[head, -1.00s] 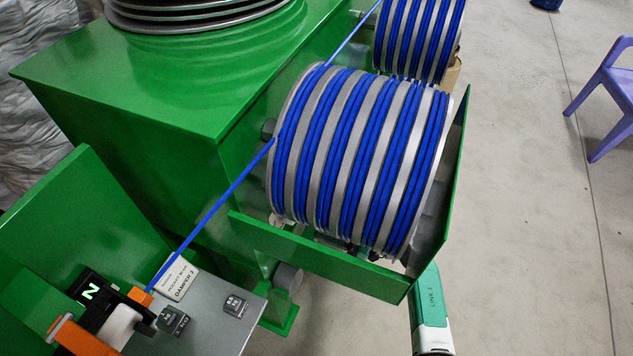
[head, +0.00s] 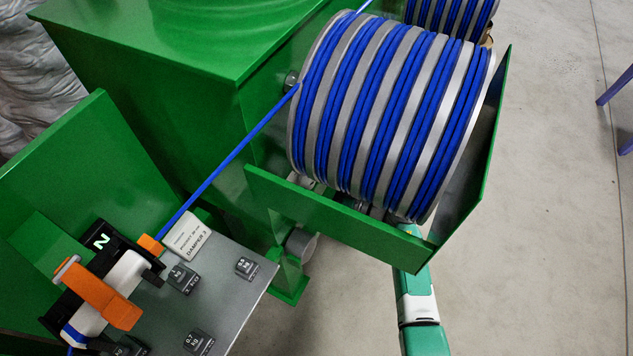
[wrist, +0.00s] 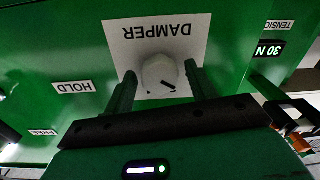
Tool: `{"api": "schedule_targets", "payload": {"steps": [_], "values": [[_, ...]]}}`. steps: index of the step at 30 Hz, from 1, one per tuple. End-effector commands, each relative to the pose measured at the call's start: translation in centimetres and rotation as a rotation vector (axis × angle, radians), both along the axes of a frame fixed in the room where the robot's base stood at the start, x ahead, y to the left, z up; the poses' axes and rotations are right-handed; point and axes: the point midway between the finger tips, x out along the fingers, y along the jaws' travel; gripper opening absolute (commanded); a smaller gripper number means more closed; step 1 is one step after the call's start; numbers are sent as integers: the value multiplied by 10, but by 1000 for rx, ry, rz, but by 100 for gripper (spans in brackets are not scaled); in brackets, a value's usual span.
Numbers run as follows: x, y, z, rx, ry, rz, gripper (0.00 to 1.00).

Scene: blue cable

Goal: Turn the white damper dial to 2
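The white damper dial (wrist: 157,71) sits on a white plate (wrist: 122,32) on a green panel in the wrist view. The plate's word DAMPER appears upside down. A short dark mark shows on the dial, toward its lower right in the picture. I cannot read any numbers around the dial. My gripper (wrist: 161,73) is open, with one dark green finger on each side of the dial. A gap shows between each finger and the dial. The dial and my gripper are not visible in the head view.
A HOLD label (wrist: 72,88) is left of the dial, and a 30 N display (wrist: 269,49) is at right. In the head view, a big blue cable spool (head: 390,115) sits in a green frame. A taut blue cable (head: 225,165) runs to an orange-clamped device (head: 98,294).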

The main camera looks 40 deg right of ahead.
Motion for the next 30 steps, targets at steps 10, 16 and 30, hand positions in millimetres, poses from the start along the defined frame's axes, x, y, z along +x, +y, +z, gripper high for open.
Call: {"api": "schedule_targets", "payload": {"steps": [10,16,30], "values": [[0,0,0,-4,-1,0,17],[0,0,1,-57,-17,-1,17],[0,0,1,-421,-138,-1,17]]}}
